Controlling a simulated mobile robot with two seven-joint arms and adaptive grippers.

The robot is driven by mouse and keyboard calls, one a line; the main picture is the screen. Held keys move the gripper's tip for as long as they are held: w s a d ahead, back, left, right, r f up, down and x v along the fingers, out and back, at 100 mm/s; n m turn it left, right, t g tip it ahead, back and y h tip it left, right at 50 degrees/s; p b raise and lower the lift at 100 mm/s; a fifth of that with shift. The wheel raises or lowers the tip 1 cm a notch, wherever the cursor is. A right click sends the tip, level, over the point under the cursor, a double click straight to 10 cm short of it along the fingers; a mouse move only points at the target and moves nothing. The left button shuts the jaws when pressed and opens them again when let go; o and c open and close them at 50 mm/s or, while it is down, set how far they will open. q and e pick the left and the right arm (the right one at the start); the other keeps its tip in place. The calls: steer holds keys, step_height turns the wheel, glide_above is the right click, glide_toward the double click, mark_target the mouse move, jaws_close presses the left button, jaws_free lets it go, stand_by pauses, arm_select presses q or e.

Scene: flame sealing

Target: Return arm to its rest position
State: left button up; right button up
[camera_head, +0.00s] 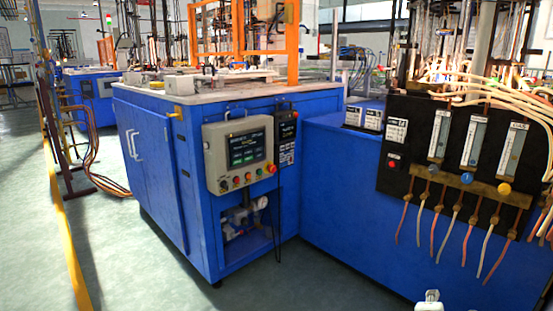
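No gripper shows clearly in the head view. A small white part pokes up at the bottom edge, right of the middle. It may belong to my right arm, but I cannot tell which part it is. My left arm is out of view. The blue machine cabinet (160,190) stands ahead, with a grey control panel (240,153) on its front. The panel has a lit screen (247,147) and several coloured buttons below it. No hand or gripper touches the machine.
A black panel (410,110) with several flow meters (473,143) and hanging hoses (486,245) is at the right. An orange frame (293,45) stands on the cabinet. The grey floor (130,260) is open at lower left, beside a yellow strip (62,215).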

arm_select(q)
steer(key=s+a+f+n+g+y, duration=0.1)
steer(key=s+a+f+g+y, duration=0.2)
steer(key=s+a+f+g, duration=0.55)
arm_select(e)
steer(key=s+a+f+m+g+y, duration=0.15)
steer(key=s+a+m, duration=0.25)
steer(key=s, duration=0.5)
steer(key=s+a+f+m+g+y, duration=0.1)
steer(key=s+a+m+g+y, duration=0.15)
steer(key=s+a+m, duration=0.45)
steer(key=s+a+f+m+g+y, duration=0.1)
steer(key=s+a+m+g+y, duration=0.1)
steer(key=s, duration=0.9)
arm_select(q)
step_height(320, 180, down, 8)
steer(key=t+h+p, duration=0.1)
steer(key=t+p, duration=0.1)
steer(key=p, duration=0.2)
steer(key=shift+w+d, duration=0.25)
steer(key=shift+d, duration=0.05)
arm_select(e)
steer(key=a+x, duration=0.1)
steer(key=x, duration=0.8)
steer(key=shift+s+a+f+y, duration=0.2)
steer(key=shift+a+f+y, duration=0.05)
steer(key=shift+f+y, duration=0.1)
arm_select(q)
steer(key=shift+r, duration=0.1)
